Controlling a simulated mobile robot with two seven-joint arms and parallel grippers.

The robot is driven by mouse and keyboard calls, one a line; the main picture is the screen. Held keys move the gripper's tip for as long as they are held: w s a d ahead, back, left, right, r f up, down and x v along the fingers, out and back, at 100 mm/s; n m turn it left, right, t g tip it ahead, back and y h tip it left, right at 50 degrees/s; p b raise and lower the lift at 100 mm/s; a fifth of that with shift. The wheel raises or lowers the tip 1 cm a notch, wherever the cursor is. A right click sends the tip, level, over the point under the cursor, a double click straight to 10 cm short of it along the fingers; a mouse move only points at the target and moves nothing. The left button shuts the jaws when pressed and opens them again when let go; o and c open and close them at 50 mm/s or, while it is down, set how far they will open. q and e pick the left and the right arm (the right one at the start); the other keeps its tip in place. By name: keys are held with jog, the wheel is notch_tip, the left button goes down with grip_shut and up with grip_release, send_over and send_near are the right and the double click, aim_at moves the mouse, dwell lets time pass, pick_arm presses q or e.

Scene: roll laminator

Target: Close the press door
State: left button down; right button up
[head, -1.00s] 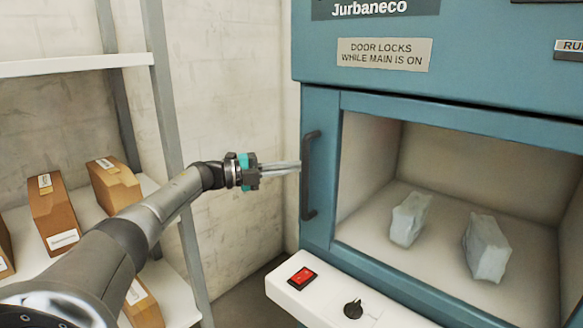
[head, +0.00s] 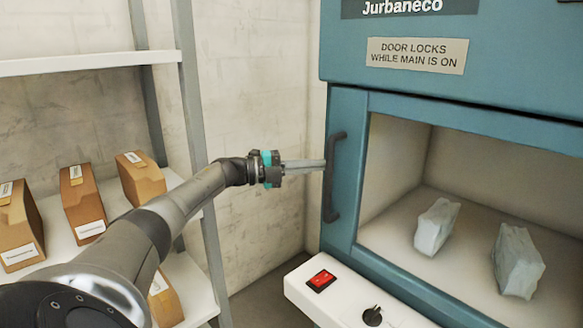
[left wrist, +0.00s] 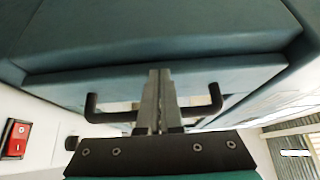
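The press (head: 500,75) is a teal cabinet on the right in the head view. Its door (head: 346,115) is a teal frame around a wide window, with a dark upright handle (head: 334,178) at its left edge. A dark line runs above the door; I cannot tell how far it stands ajar. My left gripper (head: 324,164) points right, fingertips at the middle of the handle. In the left wrist view the fingers (left wrist: 158,95) are together and cross the handle bar (left wrist: 205,115), with no bar visibly clamped between them. My right gripper is not in view.
Two pale wrapped blocks (head: 436,226) (head: 517,262) lie inside the chamber. A white ledge (head: 345,306) below the door carries a red switch (head: 321,280) and a black knob (head: 373,316). A shelf rack (head: 90,62) with several brown cartons (head: 83,203) stands at the left.

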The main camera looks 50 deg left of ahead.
pick_arm(q)
jog(key=p+v, duration=0.1)
jog(key=v, duration=0.6)
jog(key=shift+s, duration=0.25)
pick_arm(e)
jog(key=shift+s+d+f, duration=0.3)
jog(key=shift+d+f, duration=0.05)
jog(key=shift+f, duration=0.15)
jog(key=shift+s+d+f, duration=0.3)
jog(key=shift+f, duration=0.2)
